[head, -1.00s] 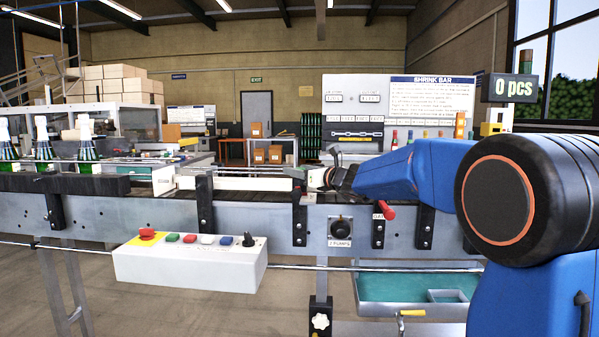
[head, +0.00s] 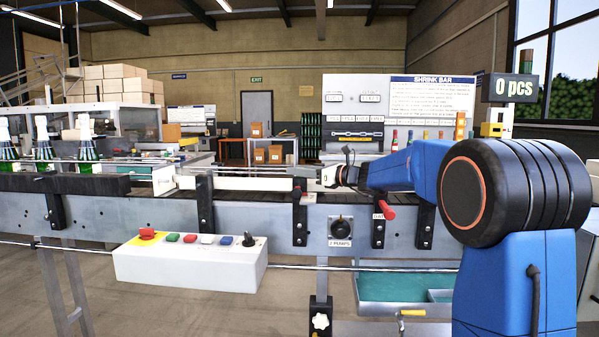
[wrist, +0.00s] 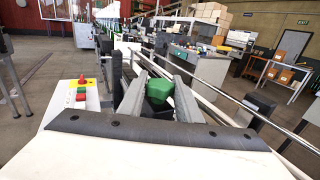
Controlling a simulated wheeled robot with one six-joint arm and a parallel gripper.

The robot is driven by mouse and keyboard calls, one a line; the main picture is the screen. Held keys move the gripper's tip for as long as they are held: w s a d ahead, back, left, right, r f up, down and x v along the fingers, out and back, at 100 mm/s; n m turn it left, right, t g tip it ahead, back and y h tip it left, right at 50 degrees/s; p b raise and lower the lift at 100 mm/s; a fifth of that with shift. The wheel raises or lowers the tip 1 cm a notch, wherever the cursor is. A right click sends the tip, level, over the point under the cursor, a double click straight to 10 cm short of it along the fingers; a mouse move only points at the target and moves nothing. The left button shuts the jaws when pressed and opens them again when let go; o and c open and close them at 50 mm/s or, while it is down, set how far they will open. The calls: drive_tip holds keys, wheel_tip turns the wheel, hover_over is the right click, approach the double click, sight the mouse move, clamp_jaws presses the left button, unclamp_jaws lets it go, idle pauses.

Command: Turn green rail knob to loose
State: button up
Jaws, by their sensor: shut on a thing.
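The green rail knob (wrist: 159,88) shows between the two grey fingers of my gripper (wrist: 160,95) in the wrist view. The fingers are shut on it, one on each side. Its lower part is hidden behind the fingers. In the head view my gripper (head: 326,178) is at the conveyor's rail, above the front side plate. The knob cannot be made out there.
A white control box (head: 190,263) with a red button and a row of smaller buttons hangs at the conveyor's front. A red handle (head: 388,212) sticks out below my arm. Green bottles (head: 43,150) stand at the far left. A teal tray (head: 392,288) lies low on the right.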

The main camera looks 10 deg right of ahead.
drive_tip(key=shift+n+g+y, duration=1.8)
drive_tip(key=shift+n+g, duration=0.2)
drive_tip(key=shift+g, duration=0.6)
drive_tip(key=o, duration=1)
drive_tip(key=shift+o, duration=0.2)
drive_tip(key=v, duration=1.2)
